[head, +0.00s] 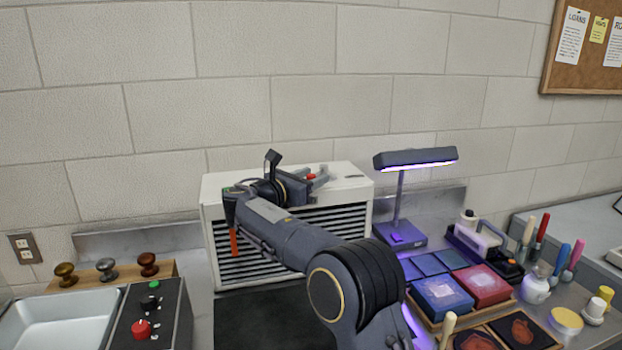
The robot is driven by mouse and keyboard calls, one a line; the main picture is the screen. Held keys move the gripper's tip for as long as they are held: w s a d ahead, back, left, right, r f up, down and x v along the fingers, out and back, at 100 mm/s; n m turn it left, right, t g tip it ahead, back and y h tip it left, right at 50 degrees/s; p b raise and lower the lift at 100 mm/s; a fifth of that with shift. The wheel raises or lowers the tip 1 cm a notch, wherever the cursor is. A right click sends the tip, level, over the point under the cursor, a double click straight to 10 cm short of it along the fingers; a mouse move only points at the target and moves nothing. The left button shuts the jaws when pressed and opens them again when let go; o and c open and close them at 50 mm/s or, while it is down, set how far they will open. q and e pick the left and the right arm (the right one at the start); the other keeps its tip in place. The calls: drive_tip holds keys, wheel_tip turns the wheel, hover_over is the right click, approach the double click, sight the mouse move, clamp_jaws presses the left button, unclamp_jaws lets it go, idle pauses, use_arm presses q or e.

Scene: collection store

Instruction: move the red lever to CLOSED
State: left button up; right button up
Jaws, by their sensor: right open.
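A white cabinet (355,187) with a slatted front stands against the wall. A small red piece (311,176), which looks like the grip of the red lever, shows at its top; most of it is hidden by my right gripper. My right gripper (308,180) is open, its grey fingers close around or beside the red piece. I cannot tell whether they touch it. No OPEN or CLOSED marking is readable. An orange-red bar (234,243) hangs down at the left of the cabinet front, below a dark part with green on it. My left gripper is out of view.
My right arm crosses the cabinet front. A lit lamp (415,158) stands right of it, with boxed blocks (443,292) and tools in front. On the left are a control box (155,318) with a red knob, a pale tray (55,325) and a rack of knobs (107,268).

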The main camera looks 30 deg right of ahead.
drive_tip(key=v, duration=0.7)
drive_tip(key=shift+a+b, duration=0.35)
drive_tip(key=shift+b, duration=0.1)
drive_tip(key=shift+s, duration=0.1)
